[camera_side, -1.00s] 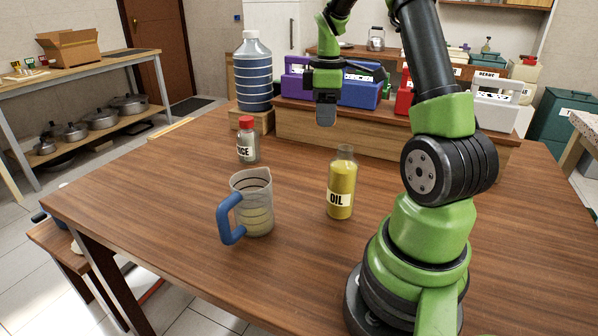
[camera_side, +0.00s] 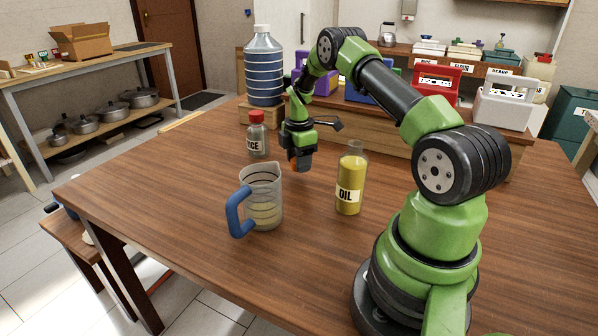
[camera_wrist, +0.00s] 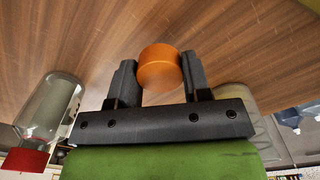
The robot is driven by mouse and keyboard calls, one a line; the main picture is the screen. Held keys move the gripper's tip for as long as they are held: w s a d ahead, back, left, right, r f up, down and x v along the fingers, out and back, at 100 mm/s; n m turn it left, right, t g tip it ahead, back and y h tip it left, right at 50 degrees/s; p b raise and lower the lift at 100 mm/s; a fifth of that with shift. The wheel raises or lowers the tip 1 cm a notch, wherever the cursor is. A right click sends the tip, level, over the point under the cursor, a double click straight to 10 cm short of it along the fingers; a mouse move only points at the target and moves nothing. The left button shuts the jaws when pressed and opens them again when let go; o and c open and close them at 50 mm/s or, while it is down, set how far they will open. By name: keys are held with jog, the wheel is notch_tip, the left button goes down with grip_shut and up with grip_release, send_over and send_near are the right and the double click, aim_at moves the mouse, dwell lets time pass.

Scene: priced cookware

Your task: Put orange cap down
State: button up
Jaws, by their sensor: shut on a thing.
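My gripper (camera_side: 299,165) is low over the wooden table (camera_side: 180,235), between the red-capped bottle and the oil bottle in the side view. It is shut on the orange cap (camera_wrist: 159,68), which sits between both fingers in the wrist view. In the side view only a small orange patch of the cap (camera_side: 294,165) shows at the fingertips. I cannot tell whether the cap touches the table. The oil bottle (camera_side: 350,180) stands upright and has no cap on its neck.
A measuring jug (camera_side: 262,195) with a blue handle stands in front of my gripper. The red-capped bottle (camera_side: 257,135) is to its left. Behind is a wooden riser (camera_side: 375,125) with several coloured containers.

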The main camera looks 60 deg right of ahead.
aim_at(299, 180)
jog(key=shift+f, duration=1.7)
jog(key=shift+f, duration=0.1)
jog(key=o, duration=1.1)
